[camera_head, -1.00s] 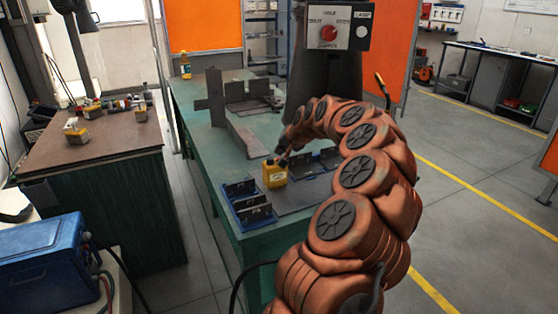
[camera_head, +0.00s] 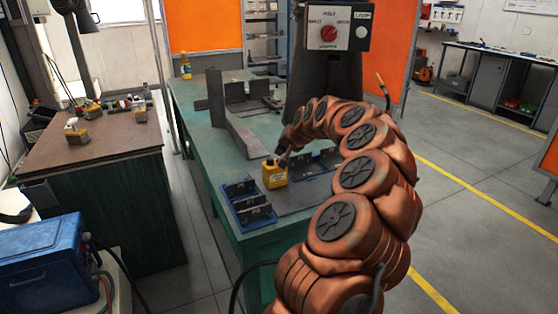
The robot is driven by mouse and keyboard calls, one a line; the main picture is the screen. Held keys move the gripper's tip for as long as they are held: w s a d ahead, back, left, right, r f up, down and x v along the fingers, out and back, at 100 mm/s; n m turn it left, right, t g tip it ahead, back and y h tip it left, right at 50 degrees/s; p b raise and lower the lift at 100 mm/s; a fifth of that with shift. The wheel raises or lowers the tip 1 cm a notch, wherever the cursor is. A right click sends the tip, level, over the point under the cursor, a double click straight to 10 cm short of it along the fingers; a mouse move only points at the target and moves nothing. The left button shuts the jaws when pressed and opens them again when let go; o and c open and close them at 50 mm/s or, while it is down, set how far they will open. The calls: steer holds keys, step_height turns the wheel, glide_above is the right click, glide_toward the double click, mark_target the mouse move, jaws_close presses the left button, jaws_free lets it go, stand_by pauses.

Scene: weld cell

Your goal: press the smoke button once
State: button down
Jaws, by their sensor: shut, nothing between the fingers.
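A grey control box (camera_head: 337,15) stands on a dark post at the back of the green table. It has a red knob (camera_head: 328,33) with small labels around it. Beside it is a dark plate marked LAMP with a round white button (camera_head: 362,32). I cannot read a smoke label on any of them. My gripper (camera_head: 283,159) is small and partly hidden at the far end of my orange arm. It is shut and empty, pointing down close to a yellow container (camera_head: 274,174) on the table. I cannot tell whether they touch. It is well below and in front of the control box.
The green table (camera_head: 195,95) holds grey metal plates (camera_head: 232,122) and blue trays with dark parts (camera_head: 250,203). A brown-topped table (camera_head: 95,140) with small yellow items stands left, a blue case (camera_head: 45,265) front left. The floor (camera_head: 480,150) at right is clear.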

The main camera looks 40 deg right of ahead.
steer(key=shift+f, duration=0.15)
steer(key=shift+f+b, duration=0.3)
steer(key=shift+b, duration=0.15)
steer(key=shift+f+b, duration=0.35)
steer(key=shift+f, duration=0.1)
stand_by(0.6)
steer(key=shift+r, duration=0.1)
stand_by(0.3)
steer(key=shift+r, duration=0.8)
steer(key=shift+r+p, duration=0.75)
steer(key=shift+r, duration=1.75)
